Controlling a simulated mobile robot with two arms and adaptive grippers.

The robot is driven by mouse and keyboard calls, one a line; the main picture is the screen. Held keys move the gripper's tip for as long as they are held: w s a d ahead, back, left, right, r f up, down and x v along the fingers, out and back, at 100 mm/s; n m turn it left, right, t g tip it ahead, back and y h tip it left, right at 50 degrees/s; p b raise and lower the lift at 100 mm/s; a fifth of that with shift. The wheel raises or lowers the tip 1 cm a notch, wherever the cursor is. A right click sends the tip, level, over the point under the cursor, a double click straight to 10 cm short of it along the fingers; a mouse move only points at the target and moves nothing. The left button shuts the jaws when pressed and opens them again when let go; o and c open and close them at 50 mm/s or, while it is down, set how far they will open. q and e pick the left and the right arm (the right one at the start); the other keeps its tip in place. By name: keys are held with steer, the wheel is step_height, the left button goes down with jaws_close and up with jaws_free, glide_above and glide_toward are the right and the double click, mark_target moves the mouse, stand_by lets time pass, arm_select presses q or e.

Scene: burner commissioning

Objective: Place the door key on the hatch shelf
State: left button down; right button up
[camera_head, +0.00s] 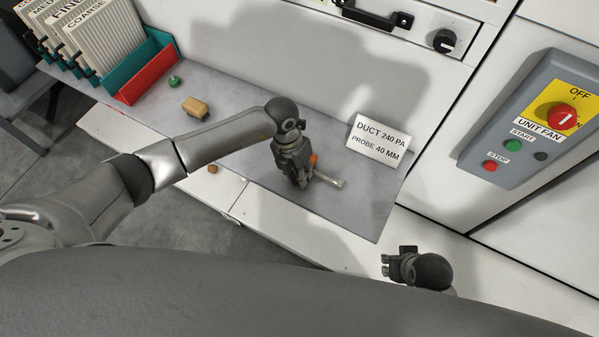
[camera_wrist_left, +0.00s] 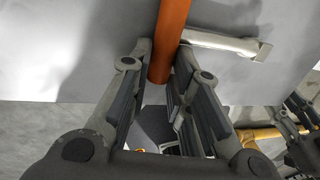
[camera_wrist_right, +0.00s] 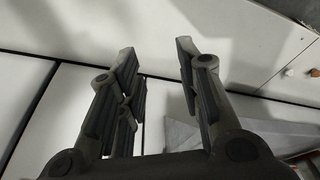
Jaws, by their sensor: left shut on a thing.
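The door key, with an orange handle (camera_wrist_left: 168,40) and a flat silver shaft (camera_wrist_left: 225,44), is held in my left gripper (camera_wrist_left: 160,85). In the head view its silver end (camera_head: 330,180) points to the right. My left gripper (camera_head: 303,180) is shut on the orange handle, low over the grey shelf (camera_head: 265,190). The fingers hide part of the handle, and I cannot tell whether the key touches the shelf. My right gripper (camera_head: 388,264) is open and empty, apart from the shelf at its lower right. Its spread fingers show in the right wrist view (camera_wrist_right: 156,55).
A white card (camera_head: 378,140) reading "DUCT 240 PA PROBE 40 MM" stands behind the key. A tan block (camera_head: 195,108), a green knob (camera_head: 174,82) and a red-and-teal filter rack (camera_head: 148,75) are at the left. A fan switch box (camera_head: 535,125) is on the right.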

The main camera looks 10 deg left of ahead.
arm_select(q)
steer(key=shift+f, duration=0.1)
arm_select(e)
steer(key=shift+r, duration=0.15)
arm_select(q)
steer(key=c, duration=1.3)
jaws_free()
steer(key=shift+c, duration=0.2)
arm_select(e)
steer(key=shift+r, duration=0.1)
arm_select(q)
step_height(320, 180, up, 12)
steer(key=a+p, duration=0.2)
steer(key=shift+w, duration=0.4)
arm_select(e)
step_height(320, 180, down, 8)
steer(key=s, duration=0.1)
steer(key=shift+s+r+g, duration=0.2)
steer(key=shift+s+g, duration=0.1)
steer(key=shift+s, duration=0.1)
arm_select(q)
steer(key=shift+a, duration=0.1)
